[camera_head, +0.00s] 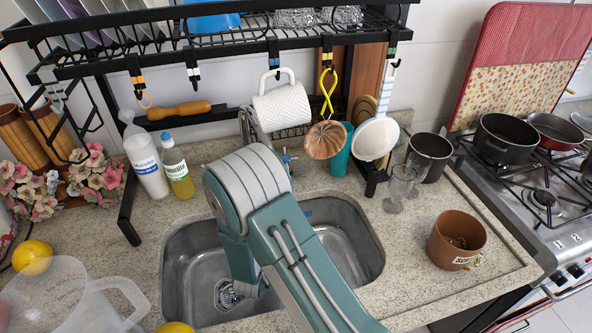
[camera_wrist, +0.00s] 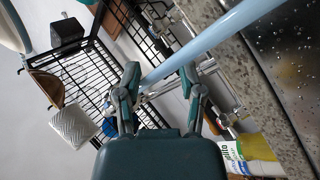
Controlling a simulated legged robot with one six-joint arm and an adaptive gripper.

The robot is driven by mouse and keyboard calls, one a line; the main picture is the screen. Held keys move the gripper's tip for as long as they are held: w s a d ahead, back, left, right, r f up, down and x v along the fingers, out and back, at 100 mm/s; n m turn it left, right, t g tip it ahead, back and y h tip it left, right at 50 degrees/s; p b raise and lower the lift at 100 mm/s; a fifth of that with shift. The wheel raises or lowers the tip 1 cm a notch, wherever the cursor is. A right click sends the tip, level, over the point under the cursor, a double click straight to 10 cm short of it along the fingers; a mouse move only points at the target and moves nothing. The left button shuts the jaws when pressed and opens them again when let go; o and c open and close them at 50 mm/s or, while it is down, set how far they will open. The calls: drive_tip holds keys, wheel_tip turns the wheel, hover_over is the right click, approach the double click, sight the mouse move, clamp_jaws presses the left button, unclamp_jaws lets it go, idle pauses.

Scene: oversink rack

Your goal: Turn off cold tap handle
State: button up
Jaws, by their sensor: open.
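In the wrist view my gripper (camera_wrist: 160,76) is open, with its two fingers spread apart and nothing held between them. In the head view a small blue-grey tap part (camera_head: 287,160) shows behind my arm.
The steel sink (camera_head: 345,240) lies under my arm. Bottles (camera_head: 147,165) stand left; glasses (camera_head: 398,185) and a brown pot (camera_head: 455,240) stand right.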

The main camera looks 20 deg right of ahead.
drive_tip(key=x, duration=1)
drive_tip(key=shift+w+d+r, duration=0.15)
drive_tip(key=shift+d, duration=0.25)
drive_tip(key=shift+a, duration=0.1)
drive_tip(key=shift+a, duration=0.1)
drive_tip(key=shift+a, duration=0.1)
drive_tip(key=shift+c, duration=1)
clamp_jaws()
